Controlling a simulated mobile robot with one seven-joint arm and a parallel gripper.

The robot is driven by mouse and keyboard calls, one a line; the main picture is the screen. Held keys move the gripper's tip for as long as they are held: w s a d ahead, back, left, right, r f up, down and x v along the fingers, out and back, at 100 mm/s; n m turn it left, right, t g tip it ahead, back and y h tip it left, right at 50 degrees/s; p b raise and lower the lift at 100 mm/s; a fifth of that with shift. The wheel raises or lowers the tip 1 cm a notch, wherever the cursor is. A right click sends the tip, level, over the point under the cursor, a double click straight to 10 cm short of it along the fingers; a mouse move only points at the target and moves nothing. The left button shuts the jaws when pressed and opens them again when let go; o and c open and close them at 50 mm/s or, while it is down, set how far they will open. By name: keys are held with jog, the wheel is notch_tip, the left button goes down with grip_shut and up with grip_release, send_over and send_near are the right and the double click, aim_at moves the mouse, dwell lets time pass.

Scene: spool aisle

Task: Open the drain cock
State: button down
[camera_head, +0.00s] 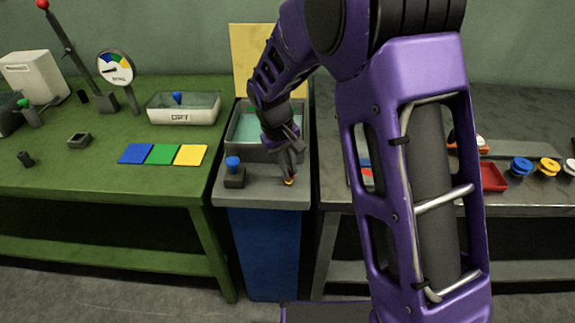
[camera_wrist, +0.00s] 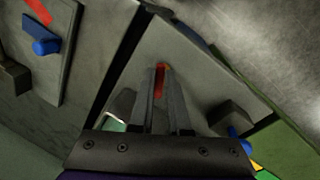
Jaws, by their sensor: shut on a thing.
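The grey tank (camera_head: 262,152) with pale green liquid stands on a blue base between two benches. A small red handle (camera_wrist: 160,80), which looks like the drain cock's, lies between my fingers in the wrist view. A red and yellow bit of it (camera_head: 289,181) shows below my fingertips at the tank's front ledge. My gripper (camera_head: 289,172) points down there and is shut on the red handle; it also shows in the wrist view (camera_wrist: 161,98). My fingers hide most of the cock, so its turn is hard to tell.
A blue-topped knob (camera_head: 233,164) stands on the ledge left of my gripper. The green bench (camera_head: 75,170) on the left holds a gauge (camera_head: 117,68), a tray (camera_head: 184,109) and coloured squares. The grey bench on the right holds a red tray (camera_head: 493,177) and spools (camera_head: 521,166).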

jog(key=n, duration=0.2)
jog(key=n+p, duration=0.1)
jog(key=n, duration=0.1)
jog(key=n+p, duration=0.1)
jog(key=n, duration=0.1)
jog(key=shift+w+d+r+t+y, duration=0.1)
jog(key=shift+d+r+t+y, duration=0.05)
jog(key=shift+d+t+y, duration=0.25)
jog(key=n+p, duration=0.2)
jog(key=n, duration=0.1)
jog(key=shift+w+d+n+y, duration=0.15)
jog(key=shift+n+y, duration=0.15)
jog(key=shift+w+n+y+p, duration=0.1)
jog(key=shift+n+y+p, duration=0.2)
jog(key=shift+n+p, duration=0.7)
jog(key=shift+n, duration=0.4)
jog(key=c, duration=0.9)
grip_release()
jog(key=s+r, duration=0.1)
jog(key=r, duration=0.4)
jog(key=s+r, duration=0.1)
jog(key=r, duration=0.5)
jog(key=s+r+p, duration=0.1)
jog(key=r, duration=0.4)
jog(key=shift+s+r, duration=0.2)
jog(key=shift+r, duration=0.2)
